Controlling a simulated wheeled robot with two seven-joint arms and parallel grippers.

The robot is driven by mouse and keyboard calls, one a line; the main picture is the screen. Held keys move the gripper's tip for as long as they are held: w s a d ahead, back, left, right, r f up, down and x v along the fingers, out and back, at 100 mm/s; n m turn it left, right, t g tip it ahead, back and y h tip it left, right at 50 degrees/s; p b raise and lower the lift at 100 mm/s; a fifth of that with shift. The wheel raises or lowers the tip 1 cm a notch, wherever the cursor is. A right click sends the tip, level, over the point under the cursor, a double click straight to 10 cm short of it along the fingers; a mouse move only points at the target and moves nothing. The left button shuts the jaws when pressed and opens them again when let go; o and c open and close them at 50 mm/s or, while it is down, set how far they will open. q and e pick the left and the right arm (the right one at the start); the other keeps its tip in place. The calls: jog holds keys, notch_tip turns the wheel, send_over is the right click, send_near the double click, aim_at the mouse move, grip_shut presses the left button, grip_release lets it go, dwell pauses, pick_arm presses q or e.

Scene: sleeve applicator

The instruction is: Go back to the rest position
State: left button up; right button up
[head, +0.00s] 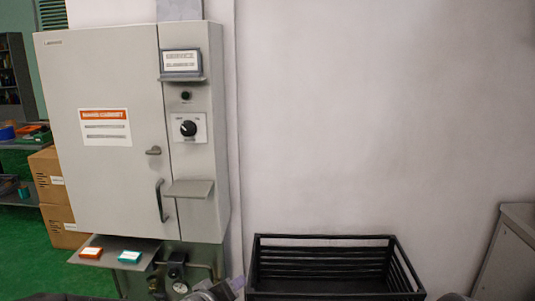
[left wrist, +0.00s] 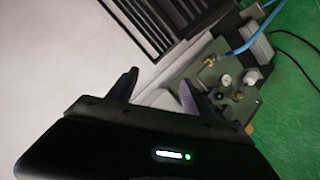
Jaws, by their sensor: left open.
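My left gripper (left wrist: 157,88) shows in the left wrist view with its two dark fingers spread apart and nothing between them. In the head view, a dark part of my left arm or gripper (head: 218,291) shows at the bottom edge, just left of the black crate; its fingers cannot be made out there. My right gripper cannot be made out in either view. A grey cabinet (head: 105,185) with a shut door stands at the left, above the valve and pipe fittings (head: 177,271). These fittings also show in the left wrist view (left wrist: 226,80).
A black slatted crate (head: 320,239) stands right of the cabinet. A small shelf (head: 189,189) juts from the cabinet. A grey box (head: 510,250) stands at far right.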

pick_arm(q)
jog(key=s+d+f+m+g, duration=0.1)
jog(key=s+f+g, duration=0.15)
jog(key=f, duration=0.45)
jog(key=s+f+m+g, duration=0.1)
jog(key=s+f, duration=0.3)
jog(key=f, duration=0.3)
jog(key=s+f+g+p, duration=0.1)
jog(key=s+f+g, duration=0.2)
jog(key=s+f, duration=0.6)
jog(key=s+d+f+m+g+h+p, duration=0.1)
jog(key=s+f+g, duration=0.3)
jog(key=s+f, duration=0.5)
jog(key=s, duration=0.7)
jog(key=shift+s+d+f, duration=0.25)
jog(key=shift+s+f, duration=0.1)
jog(key=shift+f, duration=0.05)
